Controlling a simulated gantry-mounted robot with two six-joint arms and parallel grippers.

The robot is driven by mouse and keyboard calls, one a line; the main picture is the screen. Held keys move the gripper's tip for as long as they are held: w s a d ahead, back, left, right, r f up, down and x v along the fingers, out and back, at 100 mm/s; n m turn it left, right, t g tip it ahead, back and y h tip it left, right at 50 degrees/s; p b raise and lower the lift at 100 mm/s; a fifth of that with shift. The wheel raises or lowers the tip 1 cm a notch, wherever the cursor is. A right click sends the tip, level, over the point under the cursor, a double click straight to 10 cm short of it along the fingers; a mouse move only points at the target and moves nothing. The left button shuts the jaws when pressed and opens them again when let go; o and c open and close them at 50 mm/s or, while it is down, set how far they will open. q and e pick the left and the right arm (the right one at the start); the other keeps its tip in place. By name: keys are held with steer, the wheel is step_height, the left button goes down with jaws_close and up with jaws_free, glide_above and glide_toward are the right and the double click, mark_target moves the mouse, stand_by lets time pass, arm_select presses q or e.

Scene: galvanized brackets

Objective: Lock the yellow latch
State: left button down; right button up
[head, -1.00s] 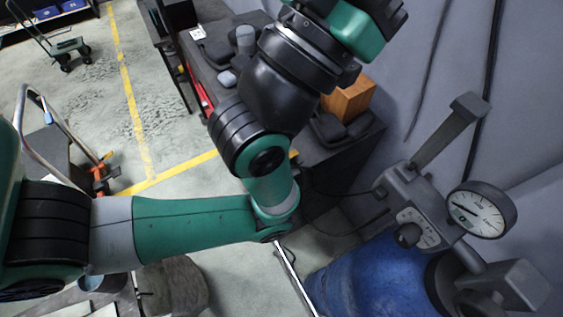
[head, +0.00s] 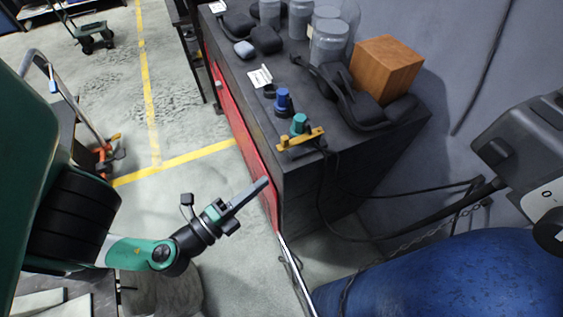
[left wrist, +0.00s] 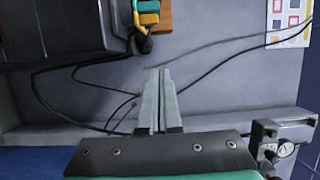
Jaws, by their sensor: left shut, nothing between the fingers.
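The yellow latch (head: 301,139) is a yellow bar on the near end of the dark bench top, with a teal knob (head: 299,122) at it. In the left wrist view the latch (left wrist: 149,18) shows small near the top edge. I cannot tell its lock state. My left gripper (head: 266,181) is shut and empty, apart from the latch, below and to the left of it in the head view, beside the bench's red front. Its closed fingers (left wrist: 159,73) show in the left wrist view. My right gripper is not in view.
A blue knob (head: 283,99) stands near the latch. A wooden block (head: 386,68), grey jars (head: 329,43) and black items sit farther along the bench (head: 305,185). A blue drum (head: 450,275) stands at the lower right. Cables hang past the bench end. Open floor lies left.

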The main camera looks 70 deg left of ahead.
arm_select(q)
steer(key=w+a+p, duration=0.7)
steer(key=w+p, duration=0.1)
steer(key=p, duration=0.5)
steer(key=shift+a, duration=0.4)
steer(key=shift+a+f+p, duration=0.15)
steer(key=shift+f+p, duration=0.2)
steer(key=shift+p, duration=0.3)
steer(key=shift+f, duration=0.2)
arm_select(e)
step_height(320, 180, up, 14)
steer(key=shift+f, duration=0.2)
